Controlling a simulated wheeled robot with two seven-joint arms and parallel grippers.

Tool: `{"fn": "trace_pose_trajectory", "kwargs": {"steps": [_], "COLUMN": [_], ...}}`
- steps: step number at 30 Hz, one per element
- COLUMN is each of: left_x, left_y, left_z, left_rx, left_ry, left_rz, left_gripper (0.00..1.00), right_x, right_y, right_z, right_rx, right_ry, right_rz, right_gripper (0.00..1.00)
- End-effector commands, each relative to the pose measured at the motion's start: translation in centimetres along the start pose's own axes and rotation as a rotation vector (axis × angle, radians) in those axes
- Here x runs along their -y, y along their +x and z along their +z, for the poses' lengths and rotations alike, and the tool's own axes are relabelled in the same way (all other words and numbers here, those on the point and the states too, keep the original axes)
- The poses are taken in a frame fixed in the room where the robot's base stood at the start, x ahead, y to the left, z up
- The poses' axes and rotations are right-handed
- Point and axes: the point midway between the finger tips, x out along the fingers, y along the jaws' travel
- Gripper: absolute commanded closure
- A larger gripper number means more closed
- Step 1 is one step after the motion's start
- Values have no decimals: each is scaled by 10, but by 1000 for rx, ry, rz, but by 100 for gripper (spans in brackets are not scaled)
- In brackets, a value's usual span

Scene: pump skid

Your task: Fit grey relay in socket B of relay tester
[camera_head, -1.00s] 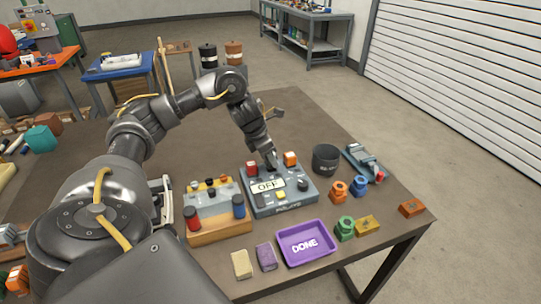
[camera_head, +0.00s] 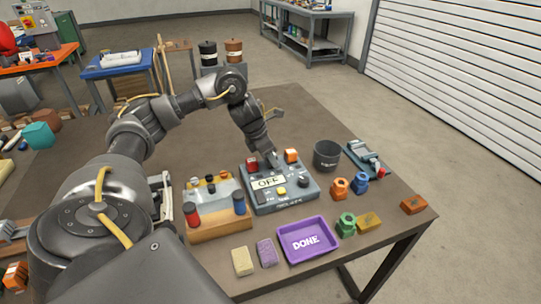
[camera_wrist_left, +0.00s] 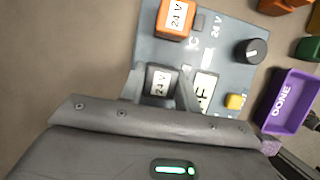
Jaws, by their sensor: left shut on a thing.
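The relay tester (camera_head: 262,200) is a blue-grey box with a display reading OFF, a yellow button and a black knob. A red relay (camera_head: 252,164) and an orange relay (camera_head: 291,155) stand at its back edge; the orange one also shows in the left wrist view (camera_wrist_left: 176,17). My left gripper (camera_head: 272,160) is over the tester between them. In the left wrist view its fingers (camera_wrist_left: 164,88) are shut on the grey relay (camera_wrist_left: 160,82), labelled 24 V. The relay is at the tester's top; its base and socket are hidden, so I cannot tell whether it is seated.
A purple DONE tray (camera_head: 327,253) lies in front of the tester. A wooden block with red and blue cylinders (camera_head: 220,228) stands to the left. A dark cup (camera_head: 327,155), a small grey device (camera_head: 367,158) and coloured parts (camera_head: 346,225) lie to the right.

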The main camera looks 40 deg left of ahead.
Motion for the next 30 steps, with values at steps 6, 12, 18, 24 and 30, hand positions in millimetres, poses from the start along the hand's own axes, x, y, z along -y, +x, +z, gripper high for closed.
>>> {"fn": "trace_pose_trajectory", "kwargs": {"steps": [6, 12, 18, 24, 30], "left_x": [0, 0, 0, 0, -2], "left_y": [4, 5, 5, 6, -27], "left_z": [-2, -2, -2, -2, -1], "left_rx": [0, 0, 0, 0, 5], "left_ry": [0, 0, 0, 0, 0], "left_rz": [0, 0, 0, 0, 3], "left_gripper": [86, 50, 43, 43, 43], "right_x": [0, -1, -1, -1, -2], "right_y": [3, 4, 4, 4, -3], "right_z": [1, 0, 0, 0, -1], "right_rx": [-5, -5, -4, -3, 4], "right_ry": [-1, -1, -2, -2, -4], "right_rz": [0, 1, 2, 4, 6], "right_gripper": [64, 64, 64, 64, 64]}}
